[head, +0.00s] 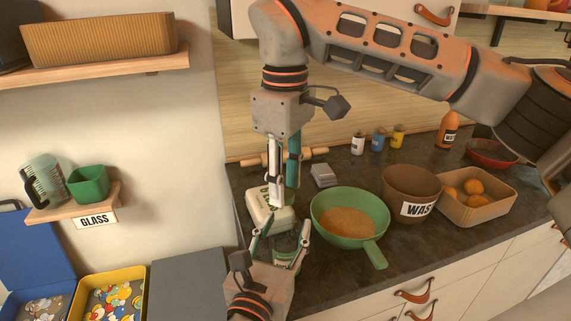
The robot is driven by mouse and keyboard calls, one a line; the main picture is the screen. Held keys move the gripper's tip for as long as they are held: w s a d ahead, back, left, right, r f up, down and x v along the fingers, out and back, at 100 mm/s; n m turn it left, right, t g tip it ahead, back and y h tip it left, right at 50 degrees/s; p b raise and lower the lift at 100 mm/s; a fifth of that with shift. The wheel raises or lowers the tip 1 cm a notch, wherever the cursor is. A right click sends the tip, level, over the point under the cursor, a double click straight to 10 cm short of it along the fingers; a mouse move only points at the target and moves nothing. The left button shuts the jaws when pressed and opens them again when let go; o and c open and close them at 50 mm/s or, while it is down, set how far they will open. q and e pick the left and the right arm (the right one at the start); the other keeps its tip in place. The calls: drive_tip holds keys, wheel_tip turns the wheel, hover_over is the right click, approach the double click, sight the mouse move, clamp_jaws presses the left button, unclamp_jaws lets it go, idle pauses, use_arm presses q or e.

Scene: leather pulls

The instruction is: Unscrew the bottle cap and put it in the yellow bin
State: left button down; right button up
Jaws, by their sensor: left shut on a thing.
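My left gripper (280,243) comes up from the bottom centre and is shut on a small greenish bottle or jar (286,250) at the counter's left end. The fingers hide part of it, and I cannot make out its cap. My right gripper (283,196) points down above and behind the left one, with its fingertips in front of a pale green box. I cannot tell whether anything is between its fingers. The yellow bin (141,277) is at the lower left and holds many colourful round pieces.
The pale green box (262,213) stands behind the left gripper. A blue bin (32,250) and a grey surface (188,283) flank the yellow bin. A shelf (68,205) hangs above.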

drive_tip(key=shift+f, duration=0.35)
clamp_jaws()
